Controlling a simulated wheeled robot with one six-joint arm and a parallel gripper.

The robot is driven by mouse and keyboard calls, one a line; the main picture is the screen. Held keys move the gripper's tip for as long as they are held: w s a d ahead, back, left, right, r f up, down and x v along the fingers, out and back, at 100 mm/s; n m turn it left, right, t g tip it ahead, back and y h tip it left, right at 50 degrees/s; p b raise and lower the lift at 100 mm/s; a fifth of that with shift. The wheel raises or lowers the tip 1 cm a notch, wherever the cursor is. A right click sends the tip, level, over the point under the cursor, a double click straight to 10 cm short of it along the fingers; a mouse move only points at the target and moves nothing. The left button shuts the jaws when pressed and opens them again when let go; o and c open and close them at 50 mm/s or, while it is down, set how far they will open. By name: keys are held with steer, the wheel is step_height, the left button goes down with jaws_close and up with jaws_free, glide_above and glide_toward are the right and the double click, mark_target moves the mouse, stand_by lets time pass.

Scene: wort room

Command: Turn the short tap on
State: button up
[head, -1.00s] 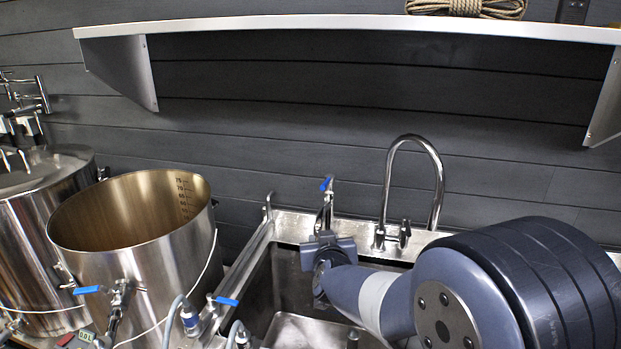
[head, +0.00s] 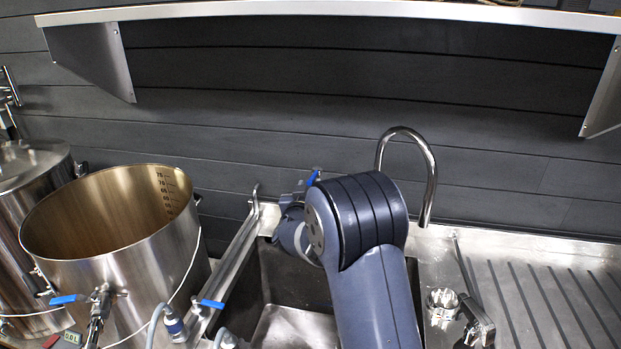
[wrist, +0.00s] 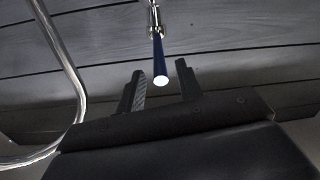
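The short tap's blue lever (head: 312,178) shows at the back edge of the sink (head: 268,285), just above my arm; the tap's body is mostly hidden by the arm. In the wrist view the lever (wrist: 158,56) hangs from a metal fitting and points toward the camera, with a pale round end. My gripper (wrist: 162,76) is open, its two dark fingers apart on either side of the lever's end. I cannot tell whether either finger touches it. In the head view the fingertips are hidden behind my arm.
A tall gooseneck tap (head: 428,165) stands to the right; its curved pipe is at the left of the wrist view (wrist: 62,60). A large steel pot (head: 180,255) stands left. A shelf (head: 330,10) runs overhead. A ribbed drainboard (head: 540,290) lies right.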

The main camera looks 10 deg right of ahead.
mark_target(311, 179)
steer(key=shift+p+x, duration=0.3)
steer(key=shift+x, duration=1.25)
steer(key=shift+c, duration=0.4)
jaws_close()
